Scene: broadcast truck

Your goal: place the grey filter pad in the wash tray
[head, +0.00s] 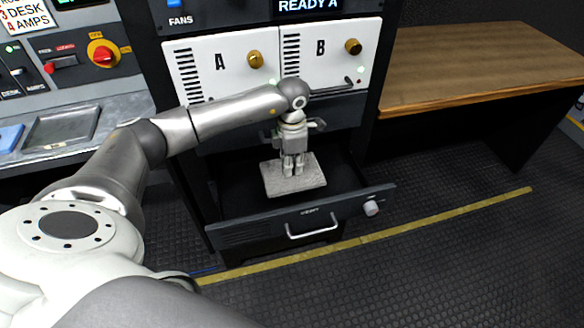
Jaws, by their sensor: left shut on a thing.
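The grey filter pad (313,178) is a flat, speckled, light grey slab in the open drawer (345,206) of the dark rack. My left gripper (293,170) points down from above, with its fingers at the pad's middle, and is shut on it. The fingers hide part of the pad. Whether the pad touches the drawer floor, I cannot tell. A shallow grey tray (61,147), which looks like the wash tray, lies on the metal bench at the left and looks empty. My right gripper is not in view.
White panels A (220,63) and B (322,48), with brass knobs, stand above the drawer. A blue item (10,137) lies left of the tray. A wooden desk (480,65) is at the right. The dark floor with its yellow line (420,222) is clear.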

